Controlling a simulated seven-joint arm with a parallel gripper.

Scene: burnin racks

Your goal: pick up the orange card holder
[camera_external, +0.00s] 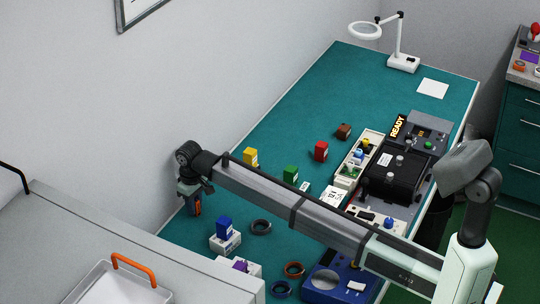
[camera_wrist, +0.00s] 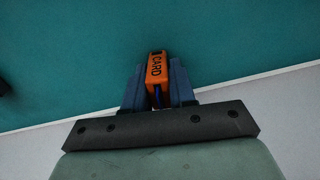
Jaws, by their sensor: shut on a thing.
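The orange card holder (camera_wrist: 156,68) is in the wrist view, with dark "CARD" lettering on its face. It sits between the two blue-grey fingers of my gripper (camera_wrist: 158,86), which are shut on it. In the external view the orange card holder (camera_external: 197,208) hangs below my gripper (camera_external: 190,192) at the far left end of the green table. Whether it touches the table surface cannot be told. Its lower part is partly hidden by the fingers in the wrist view.
On the green table (camera_external: 290,120) stand yellow (camera_external: 250,156), green (camera_external: 290,174) and red (camera_external: 321,151) holders. A blue holder (camera_external: 224,227) sits on a white block. A dark ring (camera_external: 261,227) lies close by. A grey wall (camera_external: 130,130) runs beside my gripper.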

